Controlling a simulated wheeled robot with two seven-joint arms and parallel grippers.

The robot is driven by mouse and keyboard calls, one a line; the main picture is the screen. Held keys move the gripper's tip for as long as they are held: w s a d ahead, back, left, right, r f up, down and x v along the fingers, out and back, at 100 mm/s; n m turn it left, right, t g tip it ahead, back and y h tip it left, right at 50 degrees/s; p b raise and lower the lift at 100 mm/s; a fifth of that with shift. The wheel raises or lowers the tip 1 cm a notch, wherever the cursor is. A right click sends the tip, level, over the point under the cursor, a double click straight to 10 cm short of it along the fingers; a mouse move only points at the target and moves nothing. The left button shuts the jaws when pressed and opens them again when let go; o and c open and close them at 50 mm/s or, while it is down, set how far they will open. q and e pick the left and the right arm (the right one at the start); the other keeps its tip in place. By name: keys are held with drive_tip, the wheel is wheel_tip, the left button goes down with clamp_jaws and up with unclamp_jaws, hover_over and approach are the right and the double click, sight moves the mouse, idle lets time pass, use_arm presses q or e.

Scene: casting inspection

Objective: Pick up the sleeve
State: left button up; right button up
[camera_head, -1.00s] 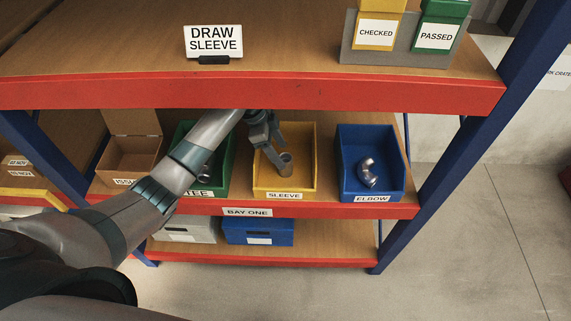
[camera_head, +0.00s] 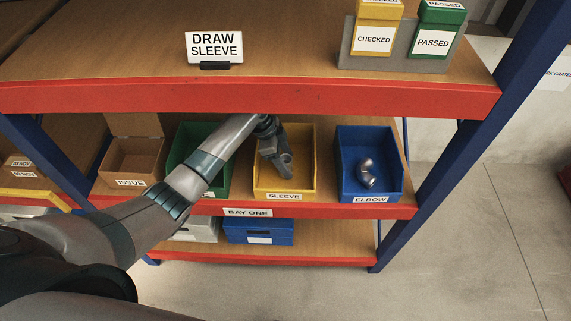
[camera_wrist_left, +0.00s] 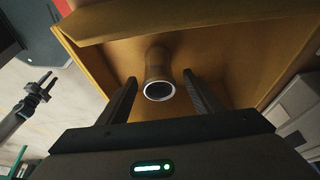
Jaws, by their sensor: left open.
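The sleeve (camera_head: 287,160) is a short grey metal tube standing in the yellow bin (camera_head: 305,187) labelled SLEEVE, on the middle shelf. In the left wrist view the sleeve (camera_wrist_left: 158,66) shows its round open end with a bright rim. My left gripper (camera_head: 276,158) reaches into the bin from above, close to the sleeve and partly covering it. In the left wrist view the fingers of my left gripper (camera_wrist_left: 160,80) are apart, one on each side of the sleeve, with gaps visible. What looks like my right gripper (camera_wrist_left: 38,90) is small at the left.
The green bin (camera_head: 187,140) is left of the yellow bin, partly hidden by my arm. A blue bin (camera_head: 395,185) with an elbow (camera_head: 366,174) is at right. The red upper shelf edge (camera_head: 300,100) runs above the bins. A DRAW SLEEVE sign (camera_head: 214,46) stands on top.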

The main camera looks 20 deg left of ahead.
sight(290, 166)
use_arm(q)
drive_tip(key=shift+x, duration=1.55)
drive_tip(key=shift+r, duration=0.1)
drive_tip(key=c, duration=1.4)
drive_tip(key=shift+r, duration=0.2)
drive_tip(key=shift+c, duration=0.2)
